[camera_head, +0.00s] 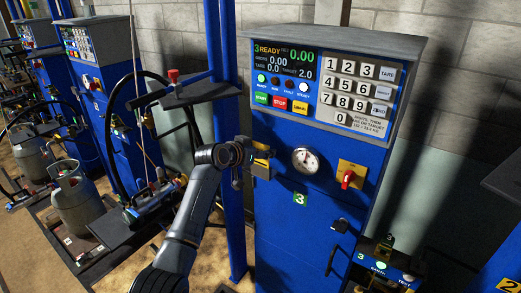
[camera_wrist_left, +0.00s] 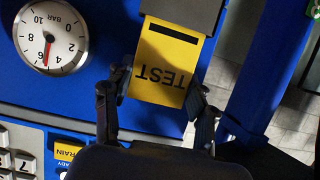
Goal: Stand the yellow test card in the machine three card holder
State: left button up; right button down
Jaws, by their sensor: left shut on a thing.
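The yellow test card (camera_wrist_left: 165,75) shows in the wrist view with its TEST print upside down and a black bar near its far end. In the head view a bit of its yellow (camera_head: 263,153) shows at the left of machine three's blue front. My left gripper (camera_wrist_left: 160,88) is shut on the card, one finger at each side edge. The holder also shows in the head view (camera_head: 261,171), just below the gripper (camera_head: 254,155). My right gripper is out of view.
Machine three (camera_head: 315,235) has a pressure gauge (camera_head: 306,160) and a red-knobbed yellow switch (camera_head: 348,177) right of the holder. A blue post (camera_head: 232,215) stands close on the left. A small shelf with lamps (camera_head: 385,272) juts out at lower right.

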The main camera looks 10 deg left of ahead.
pick_arm(q)
jog(key=shift+f+b, duration=0.35)
jog(key=shift+f, duration=0.3)
jog(key=o, duration=1.1)
jog(key=shift+c, duration=0.2)
jog(key=v, duration=1.2)
